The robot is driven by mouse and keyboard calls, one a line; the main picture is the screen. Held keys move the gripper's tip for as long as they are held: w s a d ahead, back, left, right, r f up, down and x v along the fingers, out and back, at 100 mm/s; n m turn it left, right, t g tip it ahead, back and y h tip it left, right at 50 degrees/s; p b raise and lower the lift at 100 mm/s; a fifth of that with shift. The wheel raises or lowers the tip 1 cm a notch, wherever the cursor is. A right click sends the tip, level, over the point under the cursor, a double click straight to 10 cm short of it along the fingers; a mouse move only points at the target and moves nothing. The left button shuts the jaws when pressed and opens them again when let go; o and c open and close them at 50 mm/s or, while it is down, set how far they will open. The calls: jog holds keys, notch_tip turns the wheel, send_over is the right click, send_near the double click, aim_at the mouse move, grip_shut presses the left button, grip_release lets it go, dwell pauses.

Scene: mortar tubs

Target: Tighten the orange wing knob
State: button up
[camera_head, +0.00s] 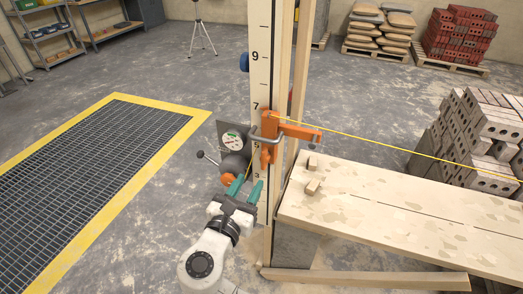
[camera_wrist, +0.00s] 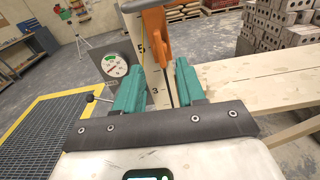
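My gripper (camera_head: 247,186) has two teal fingers, spread apart with nothing between them. It points at the lower part of the upright numbered board (camera_head: 261,90). In the wrist view the gripper (camera_wrist: 158,82) is also open, facing the board. An orange part (camera_head: 229,181), possibly the wing knob, shows just left of the left finger, below a dark grey round housing; its shape is partly hidden. In the wrist view the orange clamp (camera_wrist: 155,27) is beyond the fingertips, at the top.
A dial gauge (camera_head: 232,141) on a grey plate stands left of the board, with a thin ball-ended lever (camera_head: 208,157) beside it. A yellow string (camera_head: 400,149) runs right from the clamp. A wooden plank bench (camera_head: 400,210) lies right.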

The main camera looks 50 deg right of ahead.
aim_at(262, 155)
jog(key=x, duration=0.3)
jog(key=p+x, duration=0.1)
jog(key=x, duration=0.3)
jog(key=r+x, duration=0.1)
jog(key=x, duration=0.2)
jog(key=shift+w+d, duration=0.25)
grip_shut()
